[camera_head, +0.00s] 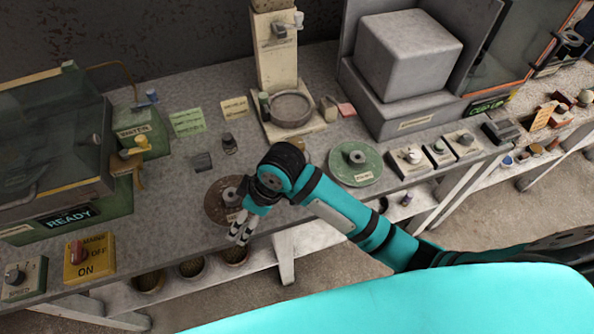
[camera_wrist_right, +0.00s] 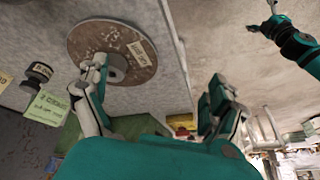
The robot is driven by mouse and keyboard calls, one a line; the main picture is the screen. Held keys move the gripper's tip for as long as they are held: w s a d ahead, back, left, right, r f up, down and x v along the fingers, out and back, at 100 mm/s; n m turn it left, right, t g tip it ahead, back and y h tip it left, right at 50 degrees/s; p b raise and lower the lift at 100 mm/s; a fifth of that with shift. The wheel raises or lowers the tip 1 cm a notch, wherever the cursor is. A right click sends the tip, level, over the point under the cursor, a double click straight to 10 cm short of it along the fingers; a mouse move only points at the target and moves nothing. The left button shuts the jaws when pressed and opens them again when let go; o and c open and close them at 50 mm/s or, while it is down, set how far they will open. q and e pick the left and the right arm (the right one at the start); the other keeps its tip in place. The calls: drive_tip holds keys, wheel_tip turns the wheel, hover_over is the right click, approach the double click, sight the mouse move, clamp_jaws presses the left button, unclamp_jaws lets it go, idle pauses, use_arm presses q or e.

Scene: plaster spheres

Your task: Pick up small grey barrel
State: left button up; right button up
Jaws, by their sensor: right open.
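A small grey barrel-like hub (camera_head: 230,195) stands at the middle of a round brown disc (camera_head: 214,208) on the bench. In the right wrist view this grey hub (camera_wrist_right: 116,68) is partly hidden by a finger. A small dark grey barrel (camera_head: 229,143) stands farther back by paper notes; it also shows in the right wrist view (camera_wrist_right: 39,74). I cannot tell which one the task means. My right gripper (camera_head: 240,229) is open and empty at the bench's front edge, beside the brown disc. My left gripper (camera_wrist_right: 268,22) shows small in the right wrist view; its jaws are unclear.
A green disc (camera_head: 343,177) with a grey hub lies right of my right wrist. A stand with a round dish (camera_head: 291,109) is behind. Green machines (camera_head: 150,135) and an ON box (camera_head: 89,258) are left. Pots (camera_head: 190,267) sit on the lower shelf.

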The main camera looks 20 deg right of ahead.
wheel_tip(320, 180, up, 4)
drive_tip(key=w+a+n+h, duration=0.1)
drive_tip(key=w+a+n, duration=0.1)
drive_tip(key=w+n, duration=0.1)
drive_tip(key=n+g+h, duration=0.1)
drive_tip(key=n+h, duration=0.3)
drive_tip(key=h, duration=0.4)
approach(303, 156)
drive_tip(key=p+x, duration=0.1)
drive_tip(key=x, duration=0.2)
drive_tip(key=shift+w+d+f+p, duration=0.25)
drive_tip(key=shift+d+p, duration=0.15)
drive_tip(key=shift+d, duration=0.1)
drive_tip(key=p+x, duration=0.2)
drive_tip(key=x, duration=0.2)
drive_tip(key=shift+f, duration=0.4)
drive_tip(key=shift+d+f, duration=0.1)
drive_tip(key=shift+f, duration=0.25)
drive_tip(key=shift+c, duration=0.3)
